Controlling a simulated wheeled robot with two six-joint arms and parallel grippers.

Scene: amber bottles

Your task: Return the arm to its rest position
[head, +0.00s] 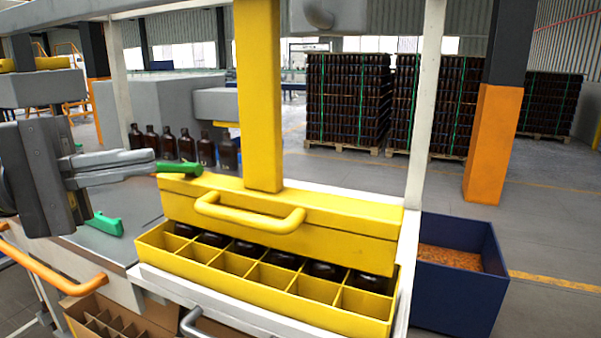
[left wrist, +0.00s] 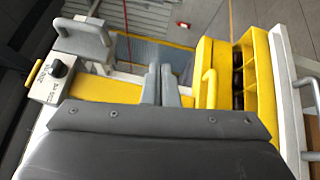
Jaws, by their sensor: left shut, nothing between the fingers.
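My left gripper (head: 150,161) comes in from the left in the head view, above the grey bench top and left of the yellow crate. Its two grey fingers lie together with nothing between them. They also show close together in the left wrist view (left wrist: 160,85). A green piece shows just beyond the fingertips in the head view; I cannot tell whether they touch. My right gripper is in neither view.
A yellow divided crate (head: 153,243) holds amber bottles in its back row, under a yellow handled part (head: 330,232) and post (head: 258,95). Several bottles (head: 186,145) stand behind. A blue bin (head: 455,290) is at right. An orange rail (head: 50,268) runs front left.

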